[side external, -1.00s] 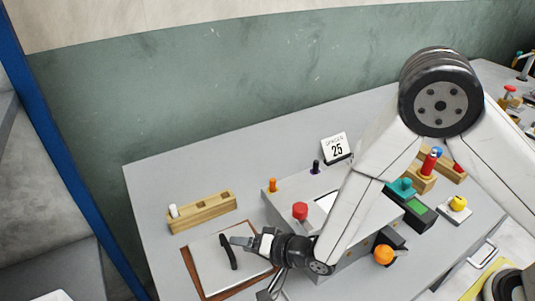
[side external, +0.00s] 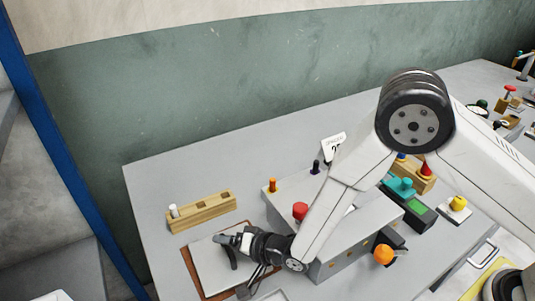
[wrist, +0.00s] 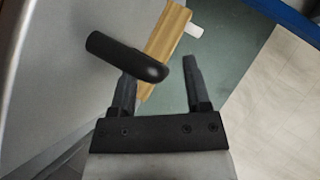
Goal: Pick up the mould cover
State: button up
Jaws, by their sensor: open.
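The mould cover (side external: 207,263) is a flat pale grey plate with a black bar handle (side external: 231,261), lying on a brown wooden base (side external: 191,266) at the front left of the table. My gripper (side external: 229,241) is open over the plate, beside the upper end of the handle. In the wrist view, the rounded end of the handle (wrist: 122,54) overlaps the left finger and reaches partly into the gap between the open fingers (wrist: 160,72). The left fingertip is hidden behind the handle. I cannot tell whether they touch.
A wooden block (side external: 201,212) with a white peg (side external: 174,210) stands just behind the cover. A grey box with a red knob (side external: 300,210) and an orange knob (side external: 383,254) stands right, close to my arm.

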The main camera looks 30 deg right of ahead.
grip_shut()
jog(key=shift+r, duration=0.1)
dwell(1.2)
